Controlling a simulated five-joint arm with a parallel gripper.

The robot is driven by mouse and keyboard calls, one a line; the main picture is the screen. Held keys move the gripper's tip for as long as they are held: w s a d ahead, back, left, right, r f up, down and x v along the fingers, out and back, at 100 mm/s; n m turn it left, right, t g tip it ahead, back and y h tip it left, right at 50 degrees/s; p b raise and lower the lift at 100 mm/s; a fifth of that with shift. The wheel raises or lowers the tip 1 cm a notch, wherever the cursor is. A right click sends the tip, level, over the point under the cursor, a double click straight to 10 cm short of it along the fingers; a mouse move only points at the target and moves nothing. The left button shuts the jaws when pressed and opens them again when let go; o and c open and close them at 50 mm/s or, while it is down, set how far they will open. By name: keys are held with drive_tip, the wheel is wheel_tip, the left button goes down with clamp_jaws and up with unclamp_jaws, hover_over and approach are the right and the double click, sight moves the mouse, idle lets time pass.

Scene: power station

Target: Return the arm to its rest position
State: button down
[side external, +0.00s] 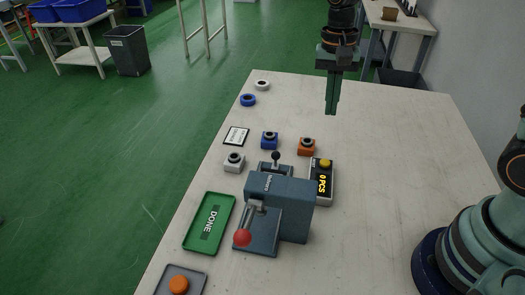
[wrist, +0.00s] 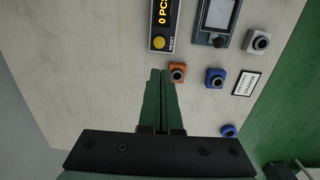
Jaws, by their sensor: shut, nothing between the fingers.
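My gripper (side external: 332,104) hangs above the back right part of the table (side external: 400,150) in the side view, fingers pointing down. Its two green fingers are together and hold nothing. In the wrist view my gripper (wrist: 160,75) shows with its fingers side by side, over bare table near an orange block (wrist: 177,73). In the side view the gripper is well behind and above the press machine and touches nothing that I can see.
On the table stand a blue-grey press (side external: 290,200) with a red-knobbed lever, a counter box (side external: 321,183), a green DONE tray (side external: 209,224), a grey tray (side external: 192,289) with an orange piece, and several small blocks and rings. A wall stands at right.

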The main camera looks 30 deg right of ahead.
drive_tip(key=s+d+r+n+t, duration=0.3)
drive_tip(key=s+r+n+t, duration=0.3)
drive_tip(key=s+r+n, duration=0.2)
drive_tip(key=shift+s+d+n, duration=0.15)
drive_tip(key=shift+s+n, duration=0.35)
drive_tip(key=shift+s, duration=0.1)
